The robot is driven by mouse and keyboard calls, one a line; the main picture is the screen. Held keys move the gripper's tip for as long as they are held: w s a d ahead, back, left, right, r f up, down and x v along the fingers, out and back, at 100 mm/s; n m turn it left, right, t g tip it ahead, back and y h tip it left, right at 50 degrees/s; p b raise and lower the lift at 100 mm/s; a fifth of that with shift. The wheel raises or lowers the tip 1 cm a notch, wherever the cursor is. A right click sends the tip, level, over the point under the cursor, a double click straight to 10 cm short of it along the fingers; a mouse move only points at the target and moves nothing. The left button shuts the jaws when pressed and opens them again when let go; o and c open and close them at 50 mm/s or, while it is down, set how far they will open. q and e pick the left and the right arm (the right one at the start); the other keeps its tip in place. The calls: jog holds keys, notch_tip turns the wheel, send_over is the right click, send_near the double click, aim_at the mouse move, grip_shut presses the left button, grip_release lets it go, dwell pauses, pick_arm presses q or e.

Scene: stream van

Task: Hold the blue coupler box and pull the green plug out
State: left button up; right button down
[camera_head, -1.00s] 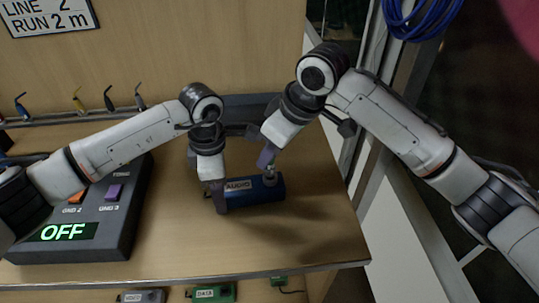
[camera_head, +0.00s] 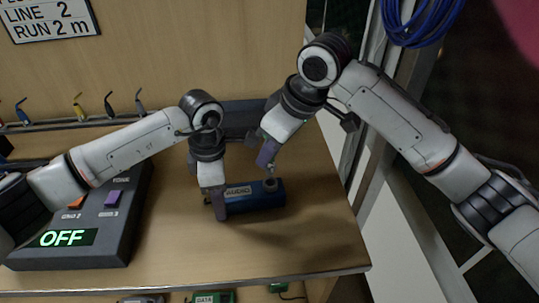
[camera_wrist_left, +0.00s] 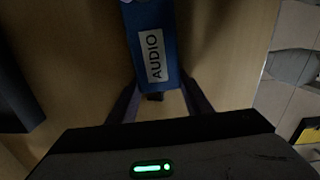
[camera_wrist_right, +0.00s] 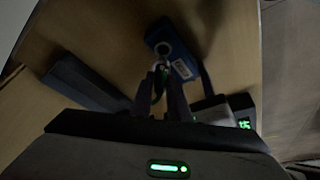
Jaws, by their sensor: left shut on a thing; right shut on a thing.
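The blue coupler box (camera_head: 262,200), labelled AUDIO, lies on the table with a grey ring socket (camera_head: 270,184) on top near its right end. My left gripper (camera_head: 218,200) is shut on the box's left end; the left wrist view shows its fingers on both sides of the box (camera_wrist_left: 152,25). My right gripper (camera_head: 266,166) is shut a little above the ring. In the right wrist view, a small bit of the green plug (camera_wrist_right: 165,61) shows at the fingertips. The fingers hide most of it, and I cannot tell whether it is fully clear of the ring.
A dark control box (camera_head: 125,225) with an OFF display stands at the left. A dark block (camera_head: 243,115) lies at the table's back. Several cable-ended hooks line the back rail. The table (camera_head: 230,255) is clear in front of the box.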

pick_arm(q)
jog(key=o, duration=1.3)
jog(key=shift+o, duration=0.2)
jog(key=shift+r, duration=0.15)
notch_tip(320, 180, up, 12)
